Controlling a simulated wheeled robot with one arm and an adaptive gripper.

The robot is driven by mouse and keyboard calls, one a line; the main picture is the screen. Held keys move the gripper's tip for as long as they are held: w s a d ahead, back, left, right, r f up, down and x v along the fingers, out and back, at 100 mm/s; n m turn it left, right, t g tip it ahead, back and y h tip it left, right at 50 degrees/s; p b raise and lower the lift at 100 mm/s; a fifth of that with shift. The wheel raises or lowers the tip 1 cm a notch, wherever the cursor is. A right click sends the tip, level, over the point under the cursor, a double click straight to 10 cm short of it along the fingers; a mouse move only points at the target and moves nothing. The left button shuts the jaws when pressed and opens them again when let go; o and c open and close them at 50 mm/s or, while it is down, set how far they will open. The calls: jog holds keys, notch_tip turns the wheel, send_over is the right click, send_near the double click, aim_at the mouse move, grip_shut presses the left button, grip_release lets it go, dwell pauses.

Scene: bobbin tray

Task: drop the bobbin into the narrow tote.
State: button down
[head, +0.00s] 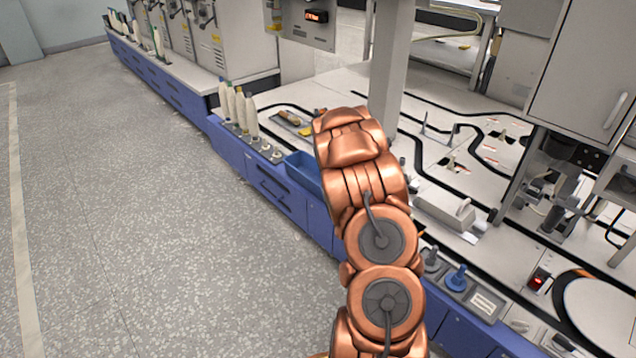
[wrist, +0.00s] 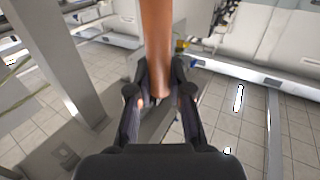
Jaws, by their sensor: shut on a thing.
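An orange-brown, tapered bobbin (wrist: 157,42) stands out lengthwise from between the fingers of my gripper (wrist: 160,92) in the wrist view. The gripper is shut on the bobbin's narrow end. In the head view my copper arm hides the gripper and the bobbin. A blue tote (head: 303,172), which looks like the narrow tote, sits at the front edge of the machine counter, just left of my arm. My arm covers its right part, and its inside is only partly seen.
Several pale bobbins (head: 240,108) stand upright left of the tote, with empty pegs (head: 266,147) beside them. A grey post (head: 391,65) rises behind my arm. A blue knob (head: 457,278) sits on the counter at right. The speckled floor (head: 120,200) at left is clear.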

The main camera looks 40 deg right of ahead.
jog(key=shift+a+f+b, duration=0.1)
jog(key=shift+f+b, duration=1.7)
jog(key=shift+f, duration=1.1)
jog(key=c, duration=1)
grip_release()
jog(key=v, duration=1.2)
